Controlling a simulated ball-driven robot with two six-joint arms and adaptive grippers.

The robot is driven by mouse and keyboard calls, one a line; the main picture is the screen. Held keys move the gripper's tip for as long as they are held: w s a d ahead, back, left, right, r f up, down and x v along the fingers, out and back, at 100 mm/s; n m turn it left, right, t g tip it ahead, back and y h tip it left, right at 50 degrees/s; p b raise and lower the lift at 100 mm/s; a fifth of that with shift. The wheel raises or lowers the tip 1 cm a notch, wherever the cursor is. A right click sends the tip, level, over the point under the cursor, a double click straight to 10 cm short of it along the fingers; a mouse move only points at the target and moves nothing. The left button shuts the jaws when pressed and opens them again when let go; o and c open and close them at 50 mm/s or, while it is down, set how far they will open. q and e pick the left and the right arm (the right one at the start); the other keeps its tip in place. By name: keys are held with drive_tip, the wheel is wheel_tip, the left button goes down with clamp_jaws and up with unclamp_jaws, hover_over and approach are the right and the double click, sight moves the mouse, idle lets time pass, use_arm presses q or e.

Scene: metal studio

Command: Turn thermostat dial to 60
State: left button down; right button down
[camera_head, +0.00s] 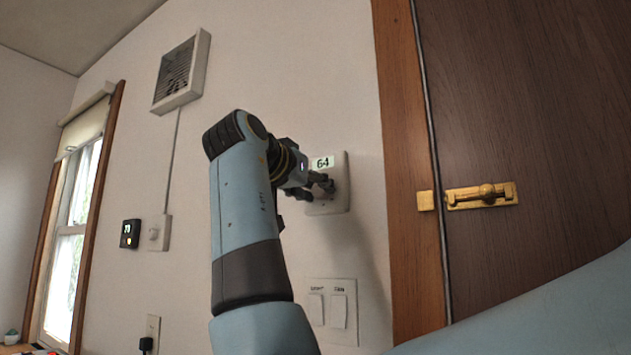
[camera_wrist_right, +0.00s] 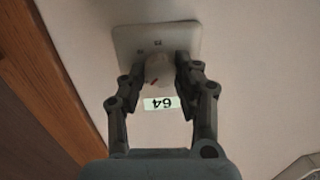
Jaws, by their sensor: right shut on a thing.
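In the right wrist view the plate (camera_wrist_right: 130,37) and the display (camera_wrist_right: 172,103), upside down, also show. The pale round dial (camera_wrist_right: 157,73) carries a small red mark. My right gripper (camera_head: 327,184) is at the plate, its fingers either side of the dial and shut on it, as the wrist view (camera_wrist_right: 162,66) shows. In the head view the fingers mostly hide the dial. My left gripper is not in view.
A switch plate with two rockers (camera_head: 338,309) is below the thermostat. A wooden door with a brass latch (camera_head: 482,195) stands to the right.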

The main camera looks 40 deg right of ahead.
idle(0.4)
drive_tip(key=c, duration=1)
unclamp_jaws()
drive_tip(key=shift+o, duration=0.2)
drive_tip(key=shift+r, duration=0.25)
wheel_tip(320, 180, up, 10)
drive_tip(key=shift+f, duration=0.25)
drive_tip(key=shift+a+f, duration=0.1)
